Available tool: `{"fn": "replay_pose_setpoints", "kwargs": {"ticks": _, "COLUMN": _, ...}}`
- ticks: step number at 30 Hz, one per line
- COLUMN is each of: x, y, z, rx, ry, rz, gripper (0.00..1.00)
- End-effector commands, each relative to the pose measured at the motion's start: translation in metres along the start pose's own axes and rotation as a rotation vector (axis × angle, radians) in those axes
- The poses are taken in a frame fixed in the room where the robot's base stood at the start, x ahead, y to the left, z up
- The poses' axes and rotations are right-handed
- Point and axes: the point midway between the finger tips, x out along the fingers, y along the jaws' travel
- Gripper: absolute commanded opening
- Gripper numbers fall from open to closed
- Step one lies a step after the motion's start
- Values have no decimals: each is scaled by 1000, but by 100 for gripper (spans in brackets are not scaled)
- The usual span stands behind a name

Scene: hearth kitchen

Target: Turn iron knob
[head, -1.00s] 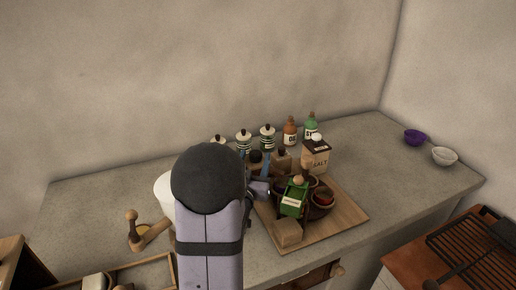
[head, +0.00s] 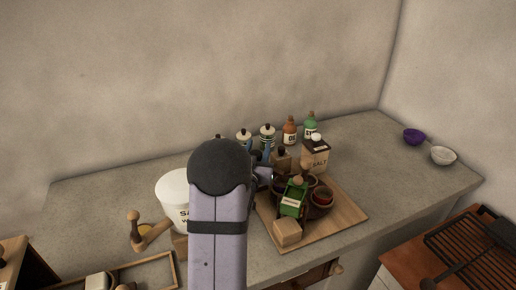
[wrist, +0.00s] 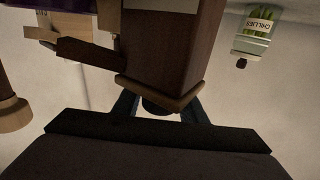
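I cannot clearly identify the iron knob. A dark rounded piece (wrist: 160,106), possibly the knob, shows between my fingers in the wrist view, under the ledge of a dark brown wooden block (wrist: 172,45). My gripper (wrist: 160,112) has its two fingers apart, one on each side of that piece, with gaps visible. The fingertips are partly hidden by the block. In the head view my arm hides most of my gripper, which is beside the crowded board. A small wooden block with a dark top (head: 281,158) stands behind the board's jars.
A wooden board (head: 345,212) holds a green box (head: 293,198), dark bowls and a light block (head: 287,233). A salt box (head: 315,157), bottles and canisters stand behind. A white pot (head: 172,186) is left of my arm. The right-hand counter is mostly clear.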

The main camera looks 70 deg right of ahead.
Motion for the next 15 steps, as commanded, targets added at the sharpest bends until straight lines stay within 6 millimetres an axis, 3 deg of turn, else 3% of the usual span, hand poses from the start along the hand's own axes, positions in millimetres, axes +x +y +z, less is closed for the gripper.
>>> {"fn": "replay_pose_setpoints", "kwargs": {"ticks": 1, "x": 0, "y": 0, "z": 0, "rx": 0, "ry": 0, "rz": 0, "gripper": 25}}
{"fn": "replay_pose_setpoints", "kwargs": {"ticks": 3, "x": 0, "y": 0, "z": 0, "rx": 0, "ry": 0, "rz": 0, "gripper": 10}}
{"fn": "replay_pose_setpoints", "kwargs": {"ticks": 15, "x": 0, "y": 2, "z": 0, "rx": 0, "ry": 6, "rz": 86, "gripper": 10}}
